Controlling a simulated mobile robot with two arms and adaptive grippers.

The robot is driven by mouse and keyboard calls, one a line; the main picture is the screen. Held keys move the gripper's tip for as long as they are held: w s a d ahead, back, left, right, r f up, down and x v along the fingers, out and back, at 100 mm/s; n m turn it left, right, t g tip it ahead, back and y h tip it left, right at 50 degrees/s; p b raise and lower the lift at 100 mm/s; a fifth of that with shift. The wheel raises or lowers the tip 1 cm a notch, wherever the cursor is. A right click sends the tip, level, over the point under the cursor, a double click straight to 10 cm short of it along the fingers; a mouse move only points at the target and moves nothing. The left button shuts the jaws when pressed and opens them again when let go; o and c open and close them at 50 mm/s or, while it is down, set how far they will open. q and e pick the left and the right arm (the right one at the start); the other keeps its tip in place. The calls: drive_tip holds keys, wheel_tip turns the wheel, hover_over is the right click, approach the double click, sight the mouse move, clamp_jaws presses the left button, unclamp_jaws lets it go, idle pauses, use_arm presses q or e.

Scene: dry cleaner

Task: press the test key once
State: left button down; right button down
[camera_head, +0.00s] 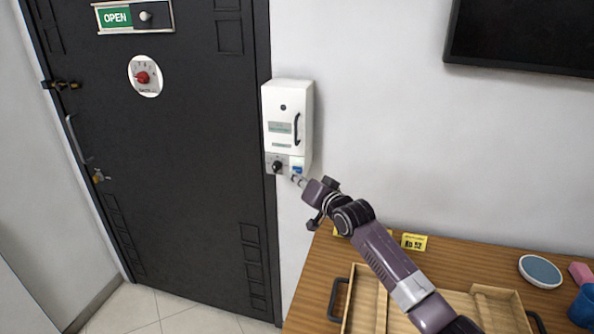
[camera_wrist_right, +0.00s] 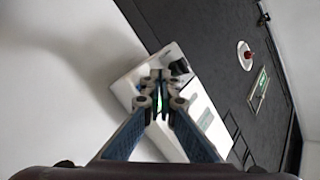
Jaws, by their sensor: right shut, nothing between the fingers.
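A white wall box (camera_head: 290,115) hangs to the right of the dark door, with a dark handle on its front. Its lower panel has a black knob (camera_head: 277,166) and a small blue key (camera_head: 297,169); any lettering there is too small to read. My right gripper (camera_head: 297,180) is shut and empty, with its tips just below the blue key; I cannot tell if they touch the panel. In the right wrist view the shut fingertips (camera_wrist_right: 160,78) lie in front of the box (camera_wrist_right: 205,122), beside the black knob (camera_wrist_right: 179,67), and hide the key. My left gripper is not in view.
A wooden table (camera_head: 460,258) below carries a wooden tray (camera_head: 362,290), a yellow card (camera_head: 414,242), a round blue-topped dish (camera_head: 540,271) and a blue cup (camera_head: 583,305). The door (camera_head: 190,150) has a red-knobbed dial (camera_head: 145,76) and an OPEN sign (camera_head: 117,17). A dark screen (camera_head: 525,35) hangs upper right.

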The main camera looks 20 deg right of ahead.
drive_tip(key=s+a+p, duration=0.2)
drive_tip(key=p, duration=0.1)
drive_tip(key=s+p, duration=0.1)
drive_tip(key=s, duration=0.1)
drive_tip(key=shift+s+a+p, duration=0.1)
drive_tip(key=shift+a+p, duration=0.3)
idle(0.6)
